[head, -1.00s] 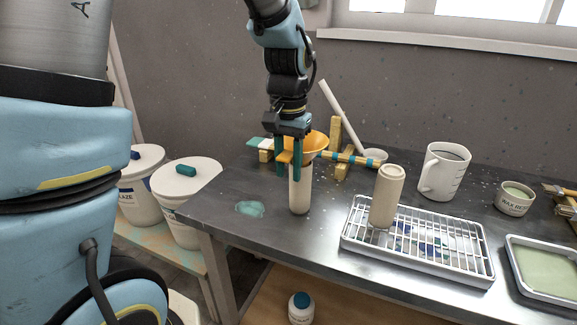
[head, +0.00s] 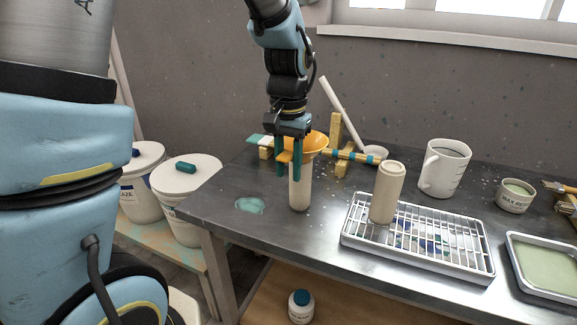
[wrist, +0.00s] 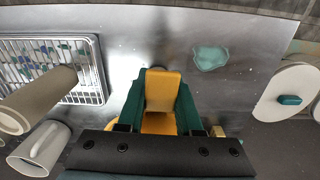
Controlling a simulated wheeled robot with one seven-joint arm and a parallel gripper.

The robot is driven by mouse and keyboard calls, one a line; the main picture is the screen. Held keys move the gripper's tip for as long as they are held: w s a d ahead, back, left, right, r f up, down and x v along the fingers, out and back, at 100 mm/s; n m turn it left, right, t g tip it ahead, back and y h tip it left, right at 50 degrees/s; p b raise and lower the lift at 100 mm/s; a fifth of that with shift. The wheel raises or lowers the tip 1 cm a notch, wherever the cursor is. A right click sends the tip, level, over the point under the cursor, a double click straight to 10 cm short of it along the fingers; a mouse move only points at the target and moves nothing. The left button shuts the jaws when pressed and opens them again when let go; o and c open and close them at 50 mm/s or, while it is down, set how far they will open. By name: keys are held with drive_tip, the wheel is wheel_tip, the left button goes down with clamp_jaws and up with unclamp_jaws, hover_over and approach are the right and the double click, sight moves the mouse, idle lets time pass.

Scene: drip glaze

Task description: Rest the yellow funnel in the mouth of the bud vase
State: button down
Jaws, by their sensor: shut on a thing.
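The yellow funnel (head: 313,142) is in my gripper (head: 290,162), its wide cone up, above a slim cream bud vase (head: 300,191). The vase stands upright on the dark table, left of the wire rack. My gripper's green fingers are shut on the funnel's flat yellow tab, which fills the gap between them in the wrist view (wrist: 163,92). The fingers hang beside the vase's upper part. The funnel's spout and the vase's mouth are hidden behind the fingers and tab, so I cannot tell whether the spout is inside the mouth.
A second cream vessel (head: 386,194) stands on a wire rack (head: 460,262) to the right. A white mug (head: 444,170), a wax jar (head: 514,196) and a wooden stand with a rod (head: 340,157) are behind. A green glaze puddle (head: 249,205) lies left of the vase.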

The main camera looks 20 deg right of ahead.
drive_tip(key=shift+c, duration=0.9)
unclamp_jaws()
drive_tip(key=shift+r, duration=0.15)
drive_tip(key=shift+r+p, duration=3.1)
drive_tip(key=shift+r, duration=0.3)
